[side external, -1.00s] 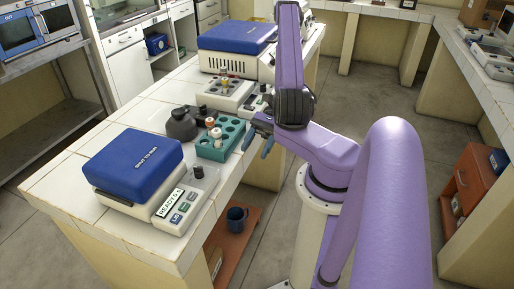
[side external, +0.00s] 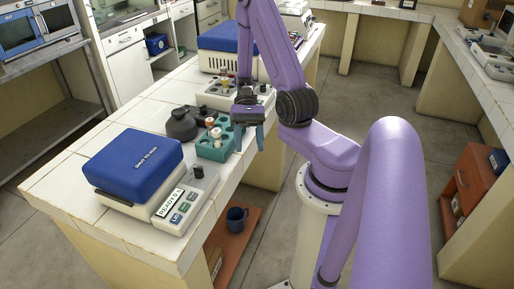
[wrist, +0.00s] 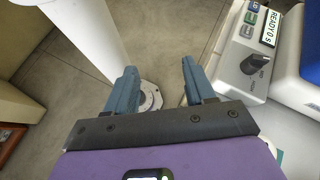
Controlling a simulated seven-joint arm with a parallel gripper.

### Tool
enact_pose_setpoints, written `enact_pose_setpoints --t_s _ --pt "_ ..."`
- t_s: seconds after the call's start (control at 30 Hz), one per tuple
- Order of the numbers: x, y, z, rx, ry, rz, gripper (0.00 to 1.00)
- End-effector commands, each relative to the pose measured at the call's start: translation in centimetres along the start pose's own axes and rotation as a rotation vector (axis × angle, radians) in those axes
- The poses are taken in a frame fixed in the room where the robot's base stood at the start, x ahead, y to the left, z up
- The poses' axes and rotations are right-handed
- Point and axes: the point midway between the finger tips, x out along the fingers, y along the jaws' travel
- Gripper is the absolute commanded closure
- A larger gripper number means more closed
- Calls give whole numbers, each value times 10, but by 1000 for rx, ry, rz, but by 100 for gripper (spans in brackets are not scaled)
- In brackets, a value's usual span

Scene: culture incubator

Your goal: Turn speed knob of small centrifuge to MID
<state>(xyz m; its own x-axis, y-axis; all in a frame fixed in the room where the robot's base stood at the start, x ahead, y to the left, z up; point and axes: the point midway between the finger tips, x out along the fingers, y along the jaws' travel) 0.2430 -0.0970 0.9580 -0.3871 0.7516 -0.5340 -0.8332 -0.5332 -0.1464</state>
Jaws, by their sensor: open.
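The small centrifuge has a blue lid (side external: 132,158) and a white front panel with a "READY" display (side external: 170,203) and several buttons. Its dark speed knob (side external: 198,171) sits at the panel's far end. In the wrist view the knob (wrist: 255,66) is at the upper right, beside the display (wrist: 270,27); its setting is too small to read. My gripper (side external: 250,137) is open and empty, above the bench's right edge beside the teal rack, apart from the knob. In the wrist view the open fingers (wrist: 158,66) point past the bench edge over the floor.
A teal tube rack (side external: 212,150) and a dark rounded vessel (side external: 181,125) stand behind the centrifuge. A beige device with knobs (side external: 222,92) and a larger blue-lidded machine (side external: 218,38) are farther back. The tiled bench front-left (side external: 65,195) is clear.

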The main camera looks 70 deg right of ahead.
Motion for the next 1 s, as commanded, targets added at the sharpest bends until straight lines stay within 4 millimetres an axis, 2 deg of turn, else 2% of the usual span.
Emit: enact_pose_setpoints --t_s 1.0 --pt "6 -30 33 -418 194 479 46"
